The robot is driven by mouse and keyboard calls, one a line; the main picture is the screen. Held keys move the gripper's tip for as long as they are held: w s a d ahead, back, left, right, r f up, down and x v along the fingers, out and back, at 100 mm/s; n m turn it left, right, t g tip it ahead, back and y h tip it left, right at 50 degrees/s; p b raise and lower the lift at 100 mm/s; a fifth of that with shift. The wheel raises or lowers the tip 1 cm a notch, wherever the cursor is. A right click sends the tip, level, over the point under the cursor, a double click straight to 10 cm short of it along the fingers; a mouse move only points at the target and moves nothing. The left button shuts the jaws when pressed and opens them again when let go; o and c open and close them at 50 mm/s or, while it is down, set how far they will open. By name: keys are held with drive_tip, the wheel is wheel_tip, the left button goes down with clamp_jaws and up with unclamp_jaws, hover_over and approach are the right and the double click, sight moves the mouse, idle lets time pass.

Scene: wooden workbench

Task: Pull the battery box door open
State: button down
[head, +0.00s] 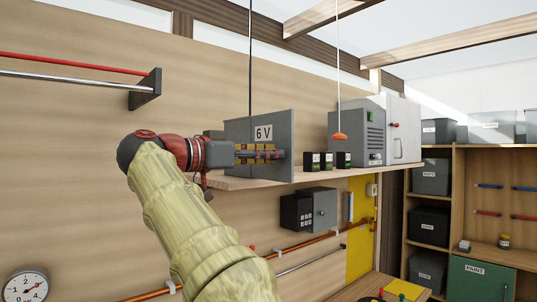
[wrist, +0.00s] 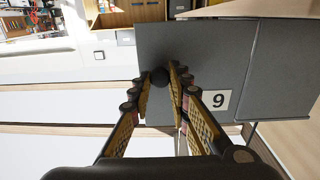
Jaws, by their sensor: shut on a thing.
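The grey battery box (head: 278,122) with a "6V" label stands on the wooden wall shelf in the head view. Its grey door (wrist: 205,50) fills much of the wrist view, with the label turned on its side. My gripper (head: 284,155) reaches across the front of the box from the left. In the wrist view my gripper (wrist: 167,72) has its two fingertips closed around a round dark knob (wrist: 159,76) on the door. The fingers hide the knob in the head view.
Several small dark blocks (head: 327,161) stand on the shelf (head: 250,180) right of the box. Further right is a grey cabinet (head: 370,140) with an orange pendant (head: 340,136) hanging before it. Dark boxes (head: 310,210) and copper pipes (head: 310,243) are on the wall below.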

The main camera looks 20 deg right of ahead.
drive_tip(key=c, duration=1.7)
unclamp_jaws()
drive_tip(key=shift+o, duration=0.2)
drive_tip(key=v, duration=1.2)
